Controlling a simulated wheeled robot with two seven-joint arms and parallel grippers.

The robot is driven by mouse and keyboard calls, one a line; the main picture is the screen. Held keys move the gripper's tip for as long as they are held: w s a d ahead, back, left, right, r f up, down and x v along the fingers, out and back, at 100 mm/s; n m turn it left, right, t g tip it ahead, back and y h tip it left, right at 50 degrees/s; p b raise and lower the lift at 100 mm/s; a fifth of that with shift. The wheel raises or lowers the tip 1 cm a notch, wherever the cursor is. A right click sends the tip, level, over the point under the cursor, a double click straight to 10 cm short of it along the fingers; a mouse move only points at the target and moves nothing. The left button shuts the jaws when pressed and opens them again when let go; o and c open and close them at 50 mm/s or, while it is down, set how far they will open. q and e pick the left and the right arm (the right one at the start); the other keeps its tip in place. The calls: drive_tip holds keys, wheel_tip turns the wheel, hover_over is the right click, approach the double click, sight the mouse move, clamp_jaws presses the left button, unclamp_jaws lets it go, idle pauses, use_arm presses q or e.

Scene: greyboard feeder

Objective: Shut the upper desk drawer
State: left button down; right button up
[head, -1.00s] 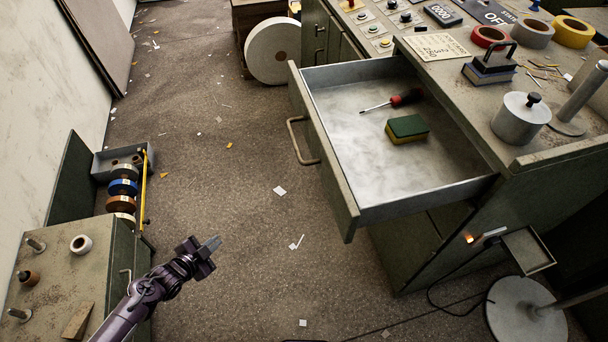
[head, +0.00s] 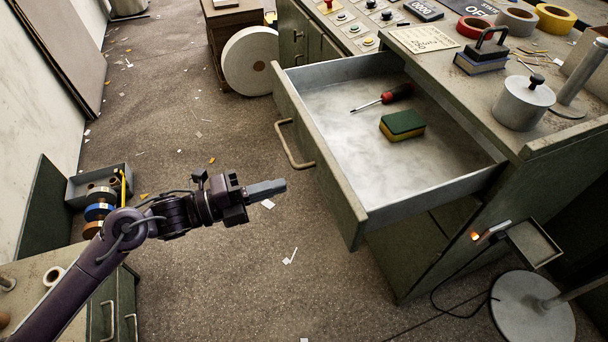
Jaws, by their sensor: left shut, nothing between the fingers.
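The upper desk drawer (head: 430,197) stands pulled far out of the green desk at the right. Its front panel (head: 318,165) faces left and carries a curved metal handle (head: 292,146). Inside the drawer lie a screwdriver (head: 384,98) with a red and black handle and a green and yellow sponge (head: 402,125). My left gripper (head: 284,186) is shut and empty. It points right, toward the drawer front, and looks apart from it, left of the panel and below the handle in the picture. My right gripper is not in view.
The desk top (head: 560,135) holds a metal pot (head: 522,103), tape rolls (head: 516,22) and a control panel. A tray on a round-based stand (head: 532,308) is at the lower right. Floor between is mostly clear.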

sight(319, 174)
use_arm(q)
drive_tip(key=x, duration=0.5)
drive_tip(key=shift+w+d+r+p, duration=0.1)
drive_tip(key=shift+w+d+p, duration=0.05)
drive_tip(key=shift+d+p, duration=0.2)
drive_tip(key=shift+w+d, duration=0.1)
drive_tip(key=shift+d, duration=0.3)
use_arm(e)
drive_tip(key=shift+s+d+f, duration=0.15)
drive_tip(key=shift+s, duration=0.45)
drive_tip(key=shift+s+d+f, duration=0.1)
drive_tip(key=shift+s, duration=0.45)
